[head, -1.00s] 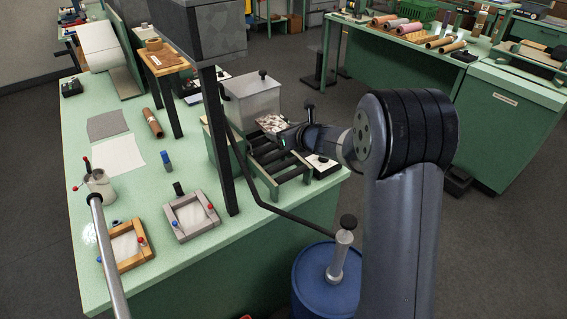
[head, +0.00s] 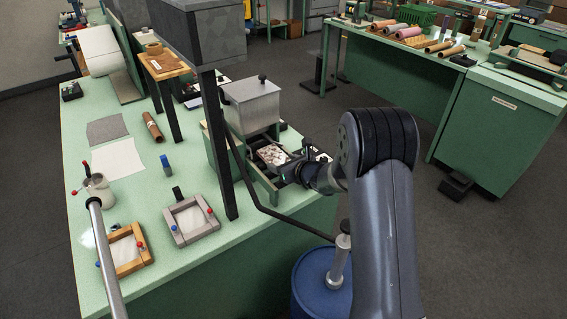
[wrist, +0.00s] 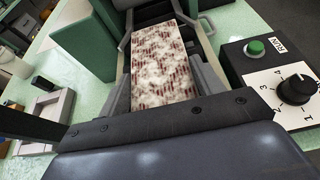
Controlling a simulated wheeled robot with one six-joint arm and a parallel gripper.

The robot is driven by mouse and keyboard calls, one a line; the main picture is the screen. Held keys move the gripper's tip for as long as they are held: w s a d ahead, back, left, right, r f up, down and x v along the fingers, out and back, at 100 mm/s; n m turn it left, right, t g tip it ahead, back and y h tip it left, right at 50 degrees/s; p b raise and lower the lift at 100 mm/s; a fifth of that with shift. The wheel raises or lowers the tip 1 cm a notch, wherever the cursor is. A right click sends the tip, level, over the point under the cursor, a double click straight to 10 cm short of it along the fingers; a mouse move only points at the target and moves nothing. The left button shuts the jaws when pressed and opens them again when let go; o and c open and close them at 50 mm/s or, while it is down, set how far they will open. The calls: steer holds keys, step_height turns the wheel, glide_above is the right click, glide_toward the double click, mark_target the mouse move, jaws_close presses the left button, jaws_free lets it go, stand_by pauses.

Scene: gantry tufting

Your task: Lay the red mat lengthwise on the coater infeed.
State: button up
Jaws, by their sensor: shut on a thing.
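The red mat (head: 272,154), mottled red and white, is held by my gripper (head: 286,168) over the coater infeed (head: 262,190). In the wrist view the mat (wrist: 163,60) points away from me, its long side running along the infeed between the side guides. My gripper (wrist: 165,95) is shut on its near end. The infeed's dark bed (wrist: 150,14) shows beyond the mat's far end. I cannot tell whether the mat touches the rollers, which are mostly hidden under it and my arm. The coater's grey hopper (head: 252,105) stands behind.
A control box (wrist: 280,85) with a green button and black dial sits close on the right. A dark post (head: 220,150) stands left of the infeed. Two small frames (head: 190,220) lie at the bench front. A blue drum (head: 318,285) stands below.

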steer(key=shift+f, duration=0.1)
steer(key=o, duration=1)
steer(key=shift+r, duration=0.25)
steer(key=shift+s+d, duration=0.2)
steer(key=b+v, duration=0.2)
steer(key=v, duration=0.9)
steer(key=shift+s+d, duration=0.1)
steer(key=shift+s, duration=0.05)
steer(key=shift+r, duration=0.1)
